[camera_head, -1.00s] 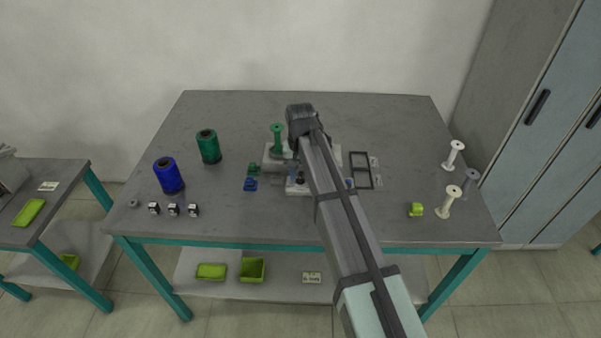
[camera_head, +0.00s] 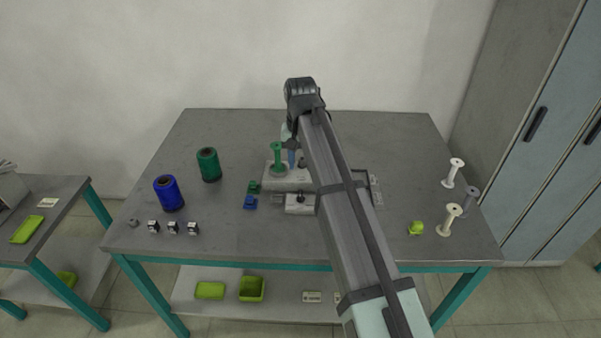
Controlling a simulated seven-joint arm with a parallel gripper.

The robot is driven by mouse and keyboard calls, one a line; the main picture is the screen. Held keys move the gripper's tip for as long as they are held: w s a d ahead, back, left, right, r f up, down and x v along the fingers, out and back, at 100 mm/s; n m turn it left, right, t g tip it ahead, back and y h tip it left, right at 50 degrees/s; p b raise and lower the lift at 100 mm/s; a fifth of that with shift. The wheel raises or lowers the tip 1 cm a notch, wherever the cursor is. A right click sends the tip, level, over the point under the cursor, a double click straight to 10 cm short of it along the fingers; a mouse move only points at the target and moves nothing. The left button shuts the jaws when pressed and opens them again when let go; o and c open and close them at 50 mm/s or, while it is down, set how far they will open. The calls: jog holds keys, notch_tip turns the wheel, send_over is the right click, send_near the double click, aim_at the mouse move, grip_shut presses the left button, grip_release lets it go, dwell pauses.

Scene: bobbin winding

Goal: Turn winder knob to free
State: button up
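The winder (camera_head: 283,180) sits near the middle of the table, a pale grey base with a green-wound bobbin (camera_head: 277,158) upright on its left part. A dark knob-like part (camera_head: 300,197) shows on the small front block of the winder; I cannot tell its setting. My arm reaches in from the front right, covers the right part of the winder, and bends down behind it. My gripper is mostly hidden behind the arm, close above the winder beside the green bobbin. Its fingertips do not show.
Blue (camera_head: 168,193) and green (camera_head: 208,165) thread spools stand at left, with several small black-and-white blocks (camera_head: 173,227) in front. Small green (camera_head: 254,187) and blue (camera_head: 250,202) pieces lie left of the winder. Pale empty bobbins (camera_head: 448,220) and a lime piece (camera_head: 416,228) are at right.

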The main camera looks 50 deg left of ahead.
jog(key=shift+r, duration=0.95)
